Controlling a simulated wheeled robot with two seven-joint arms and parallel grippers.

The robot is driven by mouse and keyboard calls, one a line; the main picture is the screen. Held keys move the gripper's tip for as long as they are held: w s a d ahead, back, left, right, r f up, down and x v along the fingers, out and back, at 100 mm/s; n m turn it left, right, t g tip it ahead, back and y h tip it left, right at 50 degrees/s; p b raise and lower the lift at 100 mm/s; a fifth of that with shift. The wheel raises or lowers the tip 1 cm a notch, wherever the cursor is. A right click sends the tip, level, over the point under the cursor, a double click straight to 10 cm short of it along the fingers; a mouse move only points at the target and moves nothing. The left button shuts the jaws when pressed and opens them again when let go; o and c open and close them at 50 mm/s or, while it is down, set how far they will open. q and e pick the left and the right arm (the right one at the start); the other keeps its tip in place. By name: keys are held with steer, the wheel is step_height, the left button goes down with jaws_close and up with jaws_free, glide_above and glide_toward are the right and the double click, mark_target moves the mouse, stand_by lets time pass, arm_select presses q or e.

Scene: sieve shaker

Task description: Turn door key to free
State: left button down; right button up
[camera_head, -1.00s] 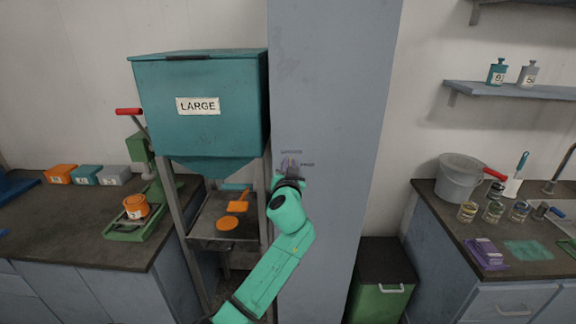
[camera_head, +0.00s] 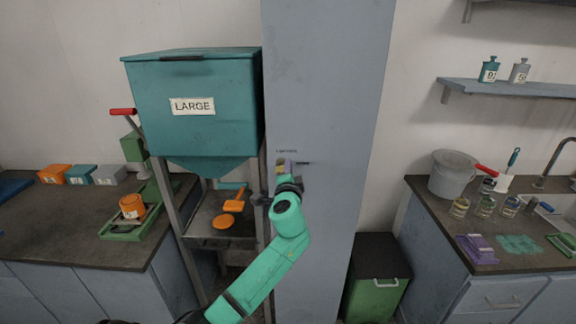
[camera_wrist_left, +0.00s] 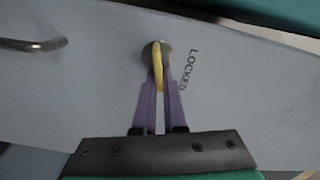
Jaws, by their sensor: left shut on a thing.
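My left gripper (camera_head: 285,166) is at the lock on the tall blue-grey door (camera_head: 325,80) in the head view. In the left wrist view its purple fingers (camera_wrist_left: 159,75) are shut on a yellow key (camera_wrist_left: 158,62). The key's far end meets the round metal lock (camera_wrist_left: 157,50). The word LOCKED (camera_wrist_left: 190,70) is printed beside the lock. In the head view a small label (camera_head: 287,151) sits above the lock and a dark marking (camera_head: 303,163) to its right, both too small to read. The key's exact angle is hard to tell. My right gripper is out of view.
A metal handle (camera_wrist_left: 35,45) sticks out of the door left of the lock in the wrist view. A teal hopper marked LARGE (camera_head: 195,105) on a metal frame stands close left of the door. A green bin (camera_head: 376,285) stands at its right.

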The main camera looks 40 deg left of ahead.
arm_select(q)
steer(key=shift+f+m+p, duration=0.15)
steer(key=shift+m+p, duration=0.05)
steer(key=shift+m, duration=0.55)
steer(key=shift+f+m+p, duration=0.15)
steer(key=shift+m+p, duration=0.05)
steer(key=shift+m, duration=0.55)
steer(key=c, duration=1)
jaws_free()
steer(key=b+v, duration=0.3)
steer(key=v, duration=1.1)
steer(key=shift+s+d, duration=0.15)
steer(key=shift+d, duration=0.05)
